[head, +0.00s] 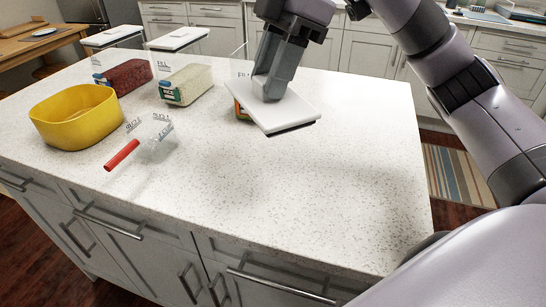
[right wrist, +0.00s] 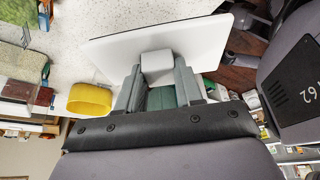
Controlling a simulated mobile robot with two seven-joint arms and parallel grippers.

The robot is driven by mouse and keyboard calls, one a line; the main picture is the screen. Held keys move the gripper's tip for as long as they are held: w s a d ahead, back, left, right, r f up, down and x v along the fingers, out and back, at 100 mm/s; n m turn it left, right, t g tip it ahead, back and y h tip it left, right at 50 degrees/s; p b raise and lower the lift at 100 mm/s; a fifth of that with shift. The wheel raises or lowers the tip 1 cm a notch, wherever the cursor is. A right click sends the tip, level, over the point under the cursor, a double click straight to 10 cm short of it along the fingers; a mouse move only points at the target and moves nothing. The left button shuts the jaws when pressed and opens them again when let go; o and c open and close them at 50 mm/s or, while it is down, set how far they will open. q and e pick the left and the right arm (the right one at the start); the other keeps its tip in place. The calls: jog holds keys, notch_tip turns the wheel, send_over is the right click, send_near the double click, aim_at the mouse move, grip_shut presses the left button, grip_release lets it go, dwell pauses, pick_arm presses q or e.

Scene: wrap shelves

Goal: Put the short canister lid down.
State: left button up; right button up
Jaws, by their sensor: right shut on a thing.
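My right gripper (head: 268,90) is shut on the knob of a white, square canister lid (head: 290,113). The lid is held slightly tilted, above the back part of the speckled white counter. It also shows in the right wrist view (right wrist: 205,40), with its pale knob between the fingers. Behind the lid and gripper is a clear canister (head: 241,110), mostly hidden; only its edge and a coloured label show. My left gripper is in neither view.
A yellow bowl (head: 75,118) and a clear measuring cup with a red handle (head: 122,155) are at left. The counter's front and right (head: 300,200) are clear.

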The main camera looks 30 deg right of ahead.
notch_tip(320, 180, down, 14)
jog(key=shift+f+b, duration=0.1)
jog(key=shift+b, duration=0.75)
jog(key=o, duration=1.1)
jog(key=shift+f, duration=0.1)
jog(key=p+v, duration=0.1)
jog(key=v, duration=1.1)
jog(key=shift+d, duration=0.1)
jog(key=shift+s, duration=0.1)
